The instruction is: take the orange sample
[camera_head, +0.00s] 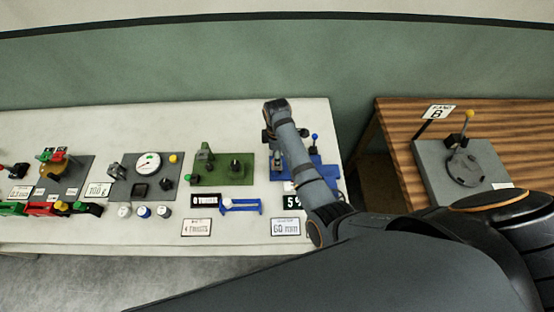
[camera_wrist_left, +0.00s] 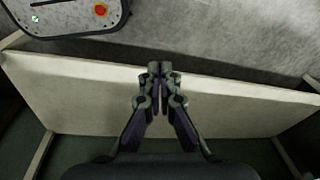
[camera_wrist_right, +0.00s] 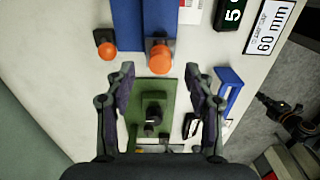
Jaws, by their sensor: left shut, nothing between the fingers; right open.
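An orange round-topped piece (camera_wrist_right: 160,58) sits in a dark holder at the end of the blue fixture (camera_wrist_right: 160,15), which also shows in the head view (camera_head: 328,171). A smaller orange ball (camera_wrist_right: 107,51) is on a dark block beside it. I cannot tell which is the sample; in the head view my arm hides both. My right gripper (camera_wrist_right: 159,74) is open above the table, its fingers apart on either side of the line to the orange piece, not visibly touching it. My left gripper (camera_wrist_left: 160,68) is shut and empty, over the pale table edge.
A green fixture (camera_head: 222,169) stands left of the blue one, with a blue bracket (camera_head: 241,206) in front. Further left are a grey gauge panel (camera_head: 149,179) and clamps. A wooden table (camera_head: 400,165) with a grey lever plate (camera_head: 436,178) is at right, beyond a gap.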

